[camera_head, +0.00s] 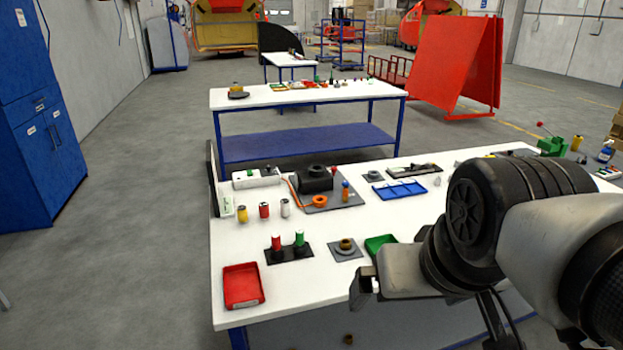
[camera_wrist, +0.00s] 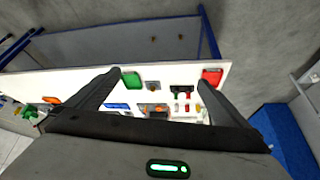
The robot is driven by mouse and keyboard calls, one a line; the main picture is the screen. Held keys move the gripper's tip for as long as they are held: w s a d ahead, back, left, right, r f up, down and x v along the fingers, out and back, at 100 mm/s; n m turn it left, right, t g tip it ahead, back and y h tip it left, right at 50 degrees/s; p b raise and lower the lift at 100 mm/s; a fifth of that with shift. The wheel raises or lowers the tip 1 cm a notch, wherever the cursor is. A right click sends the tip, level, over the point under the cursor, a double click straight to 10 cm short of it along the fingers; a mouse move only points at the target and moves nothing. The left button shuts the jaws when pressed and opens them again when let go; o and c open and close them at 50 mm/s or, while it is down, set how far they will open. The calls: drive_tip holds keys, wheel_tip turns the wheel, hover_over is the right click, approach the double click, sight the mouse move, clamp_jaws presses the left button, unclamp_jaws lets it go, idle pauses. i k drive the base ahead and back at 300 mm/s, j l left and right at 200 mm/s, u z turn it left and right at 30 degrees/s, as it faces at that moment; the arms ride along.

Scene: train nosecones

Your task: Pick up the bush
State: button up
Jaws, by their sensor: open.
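A brass-coloured ring, which looks like the bush (camera_head: 346,244), sits on a small grey square plate (camera_head: 337,254) on the near white table. The plate shows small in the wrist view (camera_wrist: 152,85), between the red and green trays. Another small brown ring-like piece (camera_head: 349,338) shows low down, below the tabletop's front edge; two such pieces (camera_wrist: 153,38) show in the wrist view. I cannot tell for sure which one is meant. My gripper (camera_head: 365,286) is open and empty, near the table's front edge, apart from the ring. Its spread fingers (camera_wrist: 157,82) show in the wrist view.
A red tray (camera_head: 243,286), a black block with red and green pegs (camera_head: 288,250), and a green tray (camera_head: 380,244) are near the plate. Small cylinders, a black motor-like part (camera_head: 315,180) and a blue tray (camera_head: 400,190) stand behind. Bare tabletop lies in front of the plate.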

sight(345, 246)
drive_tip(key=i+l, duration=0.1)
drive_tip(key=i, duration=0.3)
drive_tip(key=i+l+u, duration=0.1)
drive_tip(key=i, duration=0.35)
